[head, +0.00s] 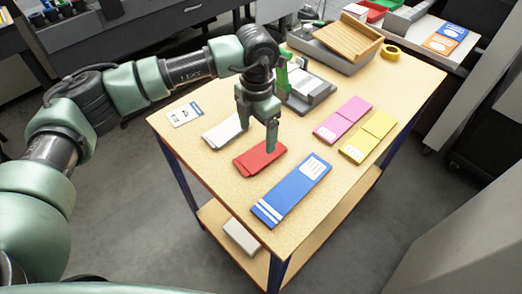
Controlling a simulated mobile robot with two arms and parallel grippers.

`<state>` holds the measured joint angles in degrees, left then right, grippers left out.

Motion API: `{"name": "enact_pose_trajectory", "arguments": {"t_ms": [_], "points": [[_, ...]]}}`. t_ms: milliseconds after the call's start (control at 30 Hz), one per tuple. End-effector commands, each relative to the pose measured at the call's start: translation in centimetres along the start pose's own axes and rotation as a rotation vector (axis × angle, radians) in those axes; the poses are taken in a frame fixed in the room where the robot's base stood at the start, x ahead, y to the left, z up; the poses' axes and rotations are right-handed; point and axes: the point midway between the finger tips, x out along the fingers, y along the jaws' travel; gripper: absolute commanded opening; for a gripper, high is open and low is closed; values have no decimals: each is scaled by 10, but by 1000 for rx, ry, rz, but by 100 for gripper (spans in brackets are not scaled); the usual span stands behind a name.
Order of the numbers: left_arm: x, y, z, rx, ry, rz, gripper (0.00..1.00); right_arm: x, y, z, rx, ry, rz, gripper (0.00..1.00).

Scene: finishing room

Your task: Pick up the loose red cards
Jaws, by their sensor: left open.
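The red cards (258,161) lie as a small, slightly uneven pile on the light wooden table (225,175), near its front left side. I cannot tell how many cards there are. My left gripper (257,137) points down over the far edge of the red cards, its fingers apart and nothing seen between them. The right fingertip overlaps the red cards in the picture; I cannot tell whether it touches them. My right gripper is not in view.
White cards (223,130) lie behind the red ones.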

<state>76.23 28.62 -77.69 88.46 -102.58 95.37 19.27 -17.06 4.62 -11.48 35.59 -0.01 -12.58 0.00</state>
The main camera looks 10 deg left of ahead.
Motion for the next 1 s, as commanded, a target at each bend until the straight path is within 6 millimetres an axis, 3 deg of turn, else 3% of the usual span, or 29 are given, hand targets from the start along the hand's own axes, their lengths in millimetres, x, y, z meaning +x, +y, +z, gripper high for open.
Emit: {"name": "enact_pose_trajectory", "arguments": {"t_ms": [367,500,767,867,1000], "points": [[46,-8,2,3,3,-6,84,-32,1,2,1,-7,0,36],[64,-8,3,4,1,-7,84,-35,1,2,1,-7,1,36],[69,-8,4,5,-2,-6,84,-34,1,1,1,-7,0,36],[69,-8,4,5,-2,-7,61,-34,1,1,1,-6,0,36],[69,-8,4,5,-2,-7,22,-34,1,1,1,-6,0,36]]}}
